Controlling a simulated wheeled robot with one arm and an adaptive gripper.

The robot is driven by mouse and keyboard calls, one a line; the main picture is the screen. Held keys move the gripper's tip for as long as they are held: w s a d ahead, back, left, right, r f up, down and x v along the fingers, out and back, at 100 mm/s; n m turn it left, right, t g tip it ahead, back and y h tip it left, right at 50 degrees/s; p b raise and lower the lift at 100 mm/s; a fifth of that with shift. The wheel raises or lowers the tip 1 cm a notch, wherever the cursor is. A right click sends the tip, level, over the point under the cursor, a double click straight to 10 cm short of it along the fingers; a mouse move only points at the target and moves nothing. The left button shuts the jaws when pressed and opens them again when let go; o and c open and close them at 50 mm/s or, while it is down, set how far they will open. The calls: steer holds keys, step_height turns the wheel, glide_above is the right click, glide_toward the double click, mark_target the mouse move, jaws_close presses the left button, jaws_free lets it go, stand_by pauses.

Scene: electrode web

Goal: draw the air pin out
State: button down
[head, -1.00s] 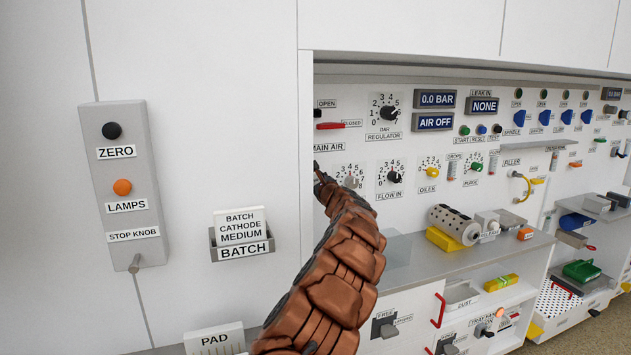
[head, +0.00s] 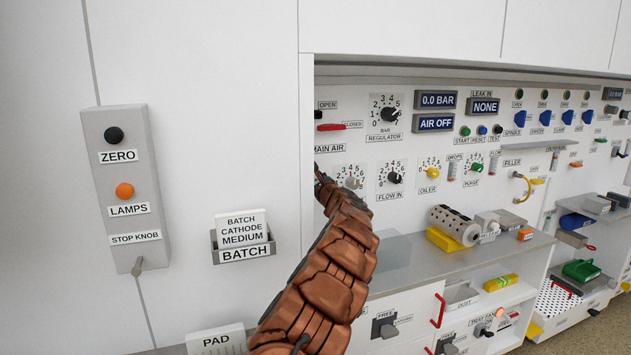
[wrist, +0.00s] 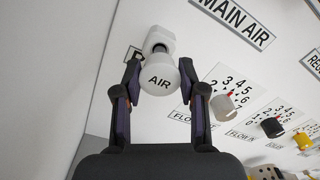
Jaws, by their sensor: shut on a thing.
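The air pin (wrist: 160,77) shows in the wrist view as a white round head marked AIR, with a pale body and a dark part behind it at the panel. My gripper (wrist: 160,88) is shut on this head, one finger on each side. From this view I cannot tell how far the pin sits in the panel. In the head view my arm (head: 325,265) reaches up to the panel's left edge below the MAIN AIR label (head: 328,149), and it hides the pin and the fingers.
The flow dial with a grey knob (wrist: 222,106) is close to the right of the gripper. The red main air lever (head: 331,127) is above, at CLOSED. The displays read 0.0 BAR (head: 436,99) and AIR OFF (head: 435,123). A white wall stands close on the left.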

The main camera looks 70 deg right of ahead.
steer(key=shift+p+x, duration=1.35)
steer(key=shift+p, duration=0.05)
steer(key=c, duration=0.6)
jaws_free()
steer(key=shift+s, duration=0.1)
steer(key=shift+v, duration=5.95)
